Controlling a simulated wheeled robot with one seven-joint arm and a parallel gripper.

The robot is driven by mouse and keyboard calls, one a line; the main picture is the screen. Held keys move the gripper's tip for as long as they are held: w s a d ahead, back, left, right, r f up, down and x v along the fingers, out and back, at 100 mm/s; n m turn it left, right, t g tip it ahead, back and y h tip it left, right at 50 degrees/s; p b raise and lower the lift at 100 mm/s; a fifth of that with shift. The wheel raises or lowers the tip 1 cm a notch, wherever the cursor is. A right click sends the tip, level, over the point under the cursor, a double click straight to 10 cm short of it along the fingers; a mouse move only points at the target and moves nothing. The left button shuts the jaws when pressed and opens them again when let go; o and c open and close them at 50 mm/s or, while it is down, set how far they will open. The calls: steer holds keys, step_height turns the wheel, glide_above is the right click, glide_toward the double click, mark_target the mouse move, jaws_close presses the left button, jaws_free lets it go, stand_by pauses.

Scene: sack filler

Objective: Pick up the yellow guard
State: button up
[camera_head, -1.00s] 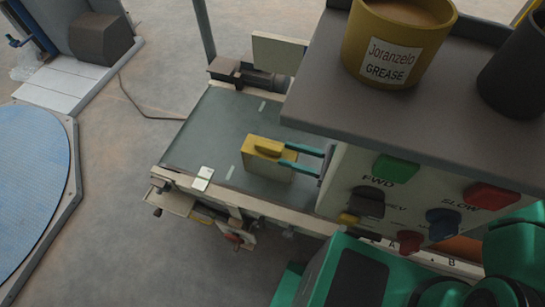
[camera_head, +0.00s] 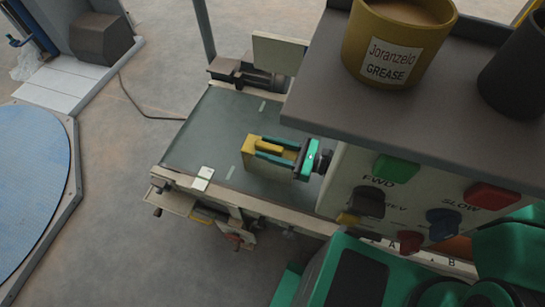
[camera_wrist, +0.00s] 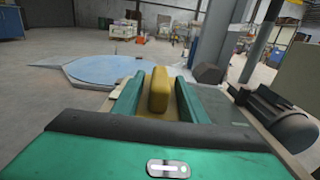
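The yellow guard (camera_head: 262,148) is a block with a yellow top and a raised grip bar, sitting on the dark green belt (camera_head: 205,140). Its sides look paler and partly hidden by my gripper. My gripper (camera_head: 270,152) reaches in from the right, with its teal fingers along both sides of the bar. In the wrist view the yellow bar (camera_wrist: 159,92) stands between the fingertips (camera_wrist: 160,80), with a gap on each side. The gripper is open and does not hold the bar.
A control box with green, red and blue buttons and a grey top (camera_head: 430,120) stands close on the right. A grease tin (camera_head: 400,45) and dark cup (camera_head: 515,70) stand on it. A small white plate (camera_head: 203,178) lies at the belt's front edge. A motor (camera_head: 250,75) sits behind.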

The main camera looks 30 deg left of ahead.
jaws_close()
steer(key=shift+r, duration=0.2)
